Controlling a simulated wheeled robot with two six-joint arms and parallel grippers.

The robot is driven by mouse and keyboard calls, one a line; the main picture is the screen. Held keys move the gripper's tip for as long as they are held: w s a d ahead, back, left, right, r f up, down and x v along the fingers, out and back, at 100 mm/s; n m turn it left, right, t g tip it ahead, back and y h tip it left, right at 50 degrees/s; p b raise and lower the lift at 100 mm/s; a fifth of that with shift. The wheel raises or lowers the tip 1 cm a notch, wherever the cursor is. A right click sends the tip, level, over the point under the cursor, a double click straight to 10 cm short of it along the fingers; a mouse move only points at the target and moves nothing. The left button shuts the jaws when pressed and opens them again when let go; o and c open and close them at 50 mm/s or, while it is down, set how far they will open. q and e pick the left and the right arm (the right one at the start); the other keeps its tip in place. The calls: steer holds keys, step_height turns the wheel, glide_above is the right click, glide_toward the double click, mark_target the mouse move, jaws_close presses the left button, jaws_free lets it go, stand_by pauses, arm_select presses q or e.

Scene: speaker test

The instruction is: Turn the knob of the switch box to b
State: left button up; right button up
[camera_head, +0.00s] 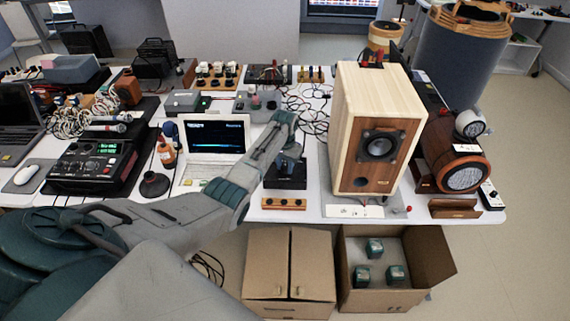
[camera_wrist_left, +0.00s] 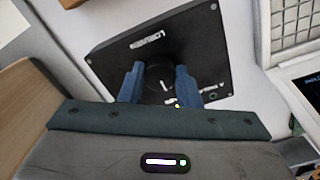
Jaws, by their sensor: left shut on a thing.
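The black switch box (camera_head: 287,183) stands on the white table, in front of the wooden speaker's left side. In the left wrist view the switch box (camera_wrist_left: 205,45) fills the upper middle, with white lettering on its top face. Its round dark knob (camera_wrist_left: 158,86) sits between the two blue fingers of my left gripper (camera_wrist_left: 160,72). The left gripper (camera_head: 288,158) comes down on the box from above and is shut on the knob. The fingers partly hide the knob and the lettering, so I cannot tell which mark it points to. My right gripper is not in view.
The tall wooden speaker (camera_head: 352,128) stands close right of the box. An open laptop (camera_head: 212,140) is to the left. A small wooden strip (camera_head: 284,203) lies in front, near the table edge. Cardboard boxes (camera_head: 290,270) stand on the floor below.

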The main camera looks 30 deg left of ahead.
mark_target(285, 167)
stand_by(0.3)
arm_select(q)
steer(key=o, duration=1)
steer(key=shift+r, duration=0.1)
step_height(285, 167, up, 11)
steer(key=shift+f+b, duration=0.15)
steer(key=shift+b, duration=0.8)
